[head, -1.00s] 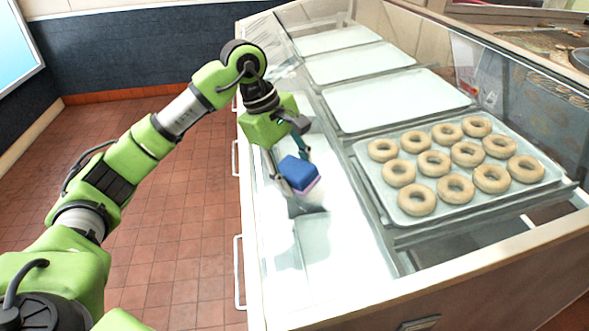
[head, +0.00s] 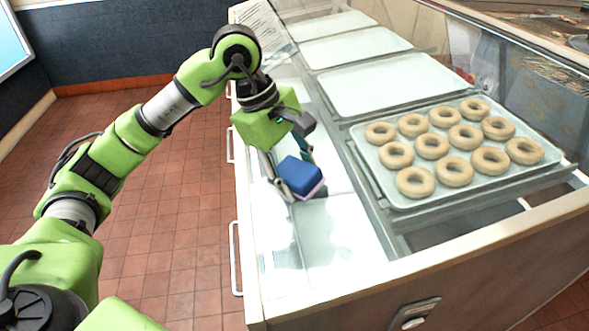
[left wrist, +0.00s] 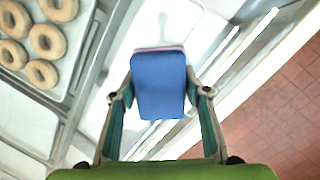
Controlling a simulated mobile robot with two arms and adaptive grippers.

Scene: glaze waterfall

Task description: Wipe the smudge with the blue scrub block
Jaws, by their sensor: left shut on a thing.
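The blue scrub block (head: 299,174) has a blue body with a pale pink-purple layer on its underside. My left gripper (head: 297,178) is shut on it, with a finger on either side, above the white glossy counter strip (head: 340,245). In the left wrist view the block (left wrist: 158,85) sits between both fingers of the gripper (left wrist: 160,92). I cannot tell whether its underside touches the counter. I cannot pick out the smudge among the bright glare and grey reflections. My right gripper is not in view.
A tray (head: 395,203) of several ring doughnuts stands right of the strip, with empty white trays (head: 397,92) behind it. A raised wooden edge (head: 450,250) runs along the near side. Drawer handles (head: 235,258) line the left side, over open tiled floor (head: 190,235).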

